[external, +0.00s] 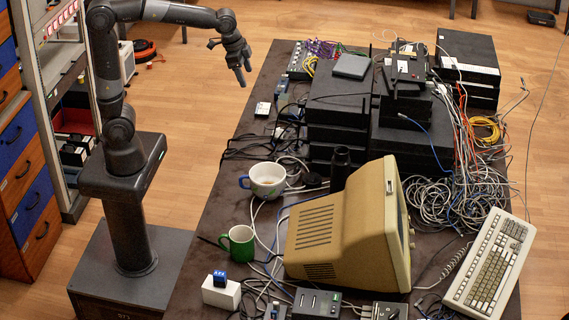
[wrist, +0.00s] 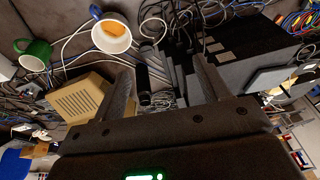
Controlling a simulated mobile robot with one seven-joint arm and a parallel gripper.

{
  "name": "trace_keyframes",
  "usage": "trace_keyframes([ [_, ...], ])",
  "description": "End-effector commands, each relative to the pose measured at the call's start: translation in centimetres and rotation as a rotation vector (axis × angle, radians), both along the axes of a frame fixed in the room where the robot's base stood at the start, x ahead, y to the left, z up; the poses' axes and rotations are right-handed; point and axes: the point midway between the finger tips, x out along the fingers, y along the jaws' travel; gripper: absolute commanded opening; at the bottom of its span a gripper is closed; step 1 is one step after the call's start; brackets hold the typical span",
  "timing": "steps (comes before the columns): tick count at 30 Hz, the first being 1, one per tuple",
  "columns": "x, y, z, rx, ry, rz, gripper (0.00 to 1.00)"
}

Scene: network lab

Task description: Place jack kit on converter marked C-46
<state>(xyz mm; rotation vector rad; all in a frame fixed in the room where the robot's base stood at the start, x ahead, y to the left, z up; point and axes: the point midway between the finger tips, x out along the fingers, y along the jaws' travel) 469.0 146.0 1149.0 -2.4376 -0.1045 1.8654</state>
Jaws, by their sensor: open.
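I cannot tell for sure which thing is the jack kit. A small blue box with white lettering (external: 220,279) sits on a white box (external: 221,294) at the table's near left. Small dark converter-like boxes stand at the near edge, one in the middle (external: 316,303) and one to its right (external: 390,311). No C-46 mark is readable. My gripper (external: 241,77) hangs at the table's far left edge, well away from these boxes. In the wrist view my gripper (wrist: 163,78) has its fingers wide apart with nothing between them.
A beige monitor (external: 330,238), a white mug (external: 267,181), a green mug (external: 238,244) and a keyboard (external: 490,262) crowd the dark table (external: 205,225). Stacked black devices (external: 335,115) stand at the back. Loose cables (external: 450,195) tangle on the right. Free table is scarce.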

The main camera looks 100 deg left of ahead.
Motion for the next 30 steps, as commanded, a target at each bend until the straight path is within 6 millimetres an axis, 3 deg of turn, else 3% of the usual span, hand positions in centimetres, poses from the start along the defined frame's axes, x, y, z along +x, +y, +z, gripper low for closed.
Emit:
trace_keyframes([
  [3,-3.4,-4.1,0.8,-0.005,-0.047,-0.009,0.69],
  [9,-9.1,-9.3,0.5,-0.029,-0.12,-0.016,0.69],
  [18,-16.3,-13.8,-1.9,-0.079,-0.208,-0.024,0.69],
  [24,-17.9,-14.6,-2.8,-0.095,-0.227,-0.024,0.69],
  [30,-18.0,-14.6,-2.9,-0.096,-0.227,-0.022,0.69],
])
